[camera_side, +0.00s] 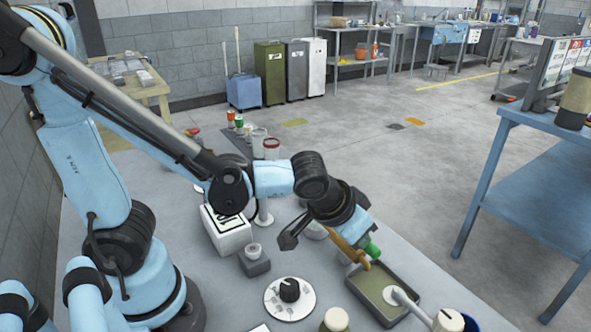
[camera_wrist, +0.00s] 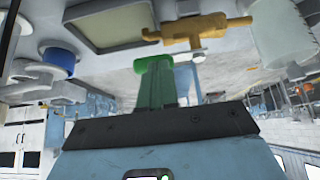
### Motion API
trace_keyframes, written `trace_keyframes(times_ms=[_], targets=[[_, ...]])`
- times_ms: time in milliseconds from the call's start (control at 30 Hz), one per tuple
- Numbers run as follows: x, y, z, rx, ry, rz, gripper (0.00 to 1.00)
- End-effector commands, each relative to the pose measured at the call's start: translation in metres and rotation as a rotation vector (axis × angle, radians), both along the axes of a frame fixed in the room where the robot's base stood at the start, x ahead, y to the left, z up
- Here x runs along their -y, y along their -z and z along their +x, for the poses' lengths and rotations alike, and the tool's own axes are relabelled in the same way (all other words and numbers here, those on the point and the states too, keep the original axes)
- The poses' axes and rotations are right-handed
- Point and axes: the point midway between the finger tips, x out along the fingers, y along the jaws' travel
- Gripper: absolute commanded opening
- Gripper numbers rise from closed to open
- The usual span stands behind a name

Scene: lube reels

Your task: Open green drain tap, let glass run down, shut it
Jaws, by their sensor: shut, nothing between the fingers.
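The drain tap has a brass-orange body (camera_side: 347,249), also near the top of the wrist view (camera_wrist: 195,29). Its green handle (camera_side: 372,250) shows just beyond the end of my gripper (camera_side: 364,239).
A shallow rimmed tray (camera_side: 411,286) lies below and right of the tap. A white jar with a blue part (camera_side: 450,320) and a round plate with a black knob (camera_side: 290,290) stand near the front. A white box (camera_side: 227,238) sits left.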

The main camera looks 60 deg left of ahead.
Motion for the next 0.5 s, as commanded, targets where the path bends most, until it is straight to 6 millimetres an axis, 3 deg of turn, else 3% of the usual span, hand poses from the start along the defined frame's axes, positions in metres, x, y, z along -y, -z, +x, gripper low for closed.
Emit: trace_keyframes(times_ms=[500], targets=[[0.002, -0.0002, 0.0039, 0.0, -0.077, 0.0, 0.0]])
